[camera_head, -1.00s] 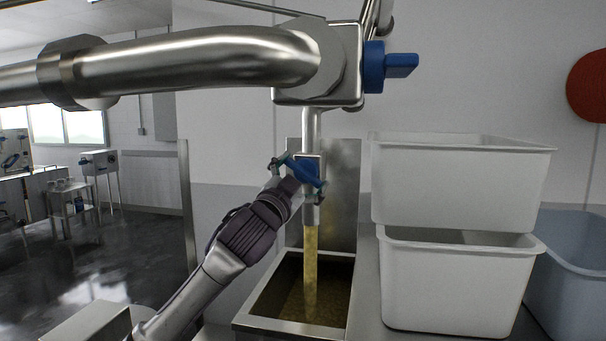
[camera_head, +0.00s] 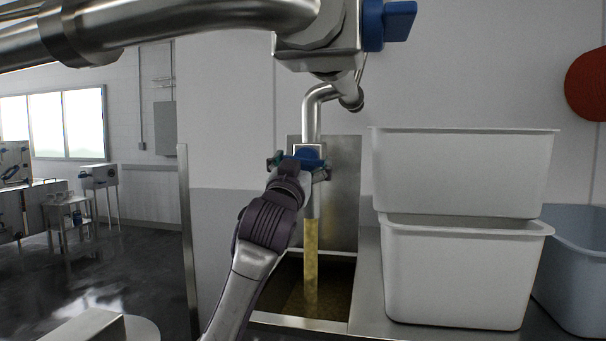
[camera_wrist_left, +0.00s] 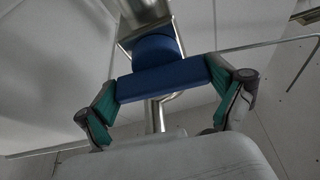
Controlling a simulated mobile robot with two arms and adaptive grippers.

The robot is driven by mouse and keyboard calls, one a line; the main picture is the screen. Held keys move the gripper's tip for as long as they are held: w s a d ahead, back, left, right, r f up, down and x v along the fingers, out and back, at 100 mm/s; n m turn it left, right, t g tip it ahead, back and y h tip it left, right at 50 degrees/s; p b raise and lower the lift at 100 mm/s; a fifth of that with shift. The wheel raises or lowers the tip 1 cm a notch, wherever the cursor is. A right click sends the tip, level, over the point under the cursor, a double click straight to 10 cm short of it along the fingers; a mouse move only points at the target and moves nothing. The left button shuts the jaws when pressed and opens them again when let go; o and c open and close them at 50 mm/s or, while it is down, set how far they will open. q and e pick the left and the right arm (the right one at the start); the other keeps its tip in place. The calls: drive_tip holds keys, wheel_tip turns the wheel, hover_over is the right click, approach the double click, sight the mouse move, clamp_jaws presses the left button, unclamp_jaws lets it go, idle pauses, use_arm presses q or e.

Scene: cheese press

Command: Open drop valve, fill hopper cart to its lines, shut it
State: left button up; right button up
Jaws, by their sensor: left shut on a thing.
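The drop valve's blue handle (camera_head: 308,156) sits on the vertical metal drop pipe in the head view. My left gripper (camera_head: 298,166) is shut on this handle. In the left wrist view the blue handle (camera_wrist_left: 163,80) lies between the two green-padded fingers, which touch its ends. A yellowish stream (camera_head: 311,248) pours from the pipe's outlet. It falls into the metal hopper cart (camera_head: 300,323) below, which holds brownish-yellow material. The cart's fill lines cannot be made out, and my left arm hides part of its left side. My right gripper is not in view.
Two stacked white tubs (camera_head: 462,172) stand right of the cart, with a grey-blue tub (camera_head: 575,275) beyond them. A large metal pipe with a second blue handle (camera_head: 388,22) runs overhead. Open dark floor (camera_head: 110,275) lies to the left.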

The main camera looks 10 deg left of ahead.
use_arm(q)
drive_tip(key=shift+f+n+y+b, duration=0.1)
drive_tip(key=shift+n+y+b, duration=0.2)
drive_tip(key=shift+n+y, duration=0.45)
drive_tip(key=shift+n, duration=0.45)
drive_tip(key=o, duration=0.8)
drive_tip(key=v, duration=1.2)
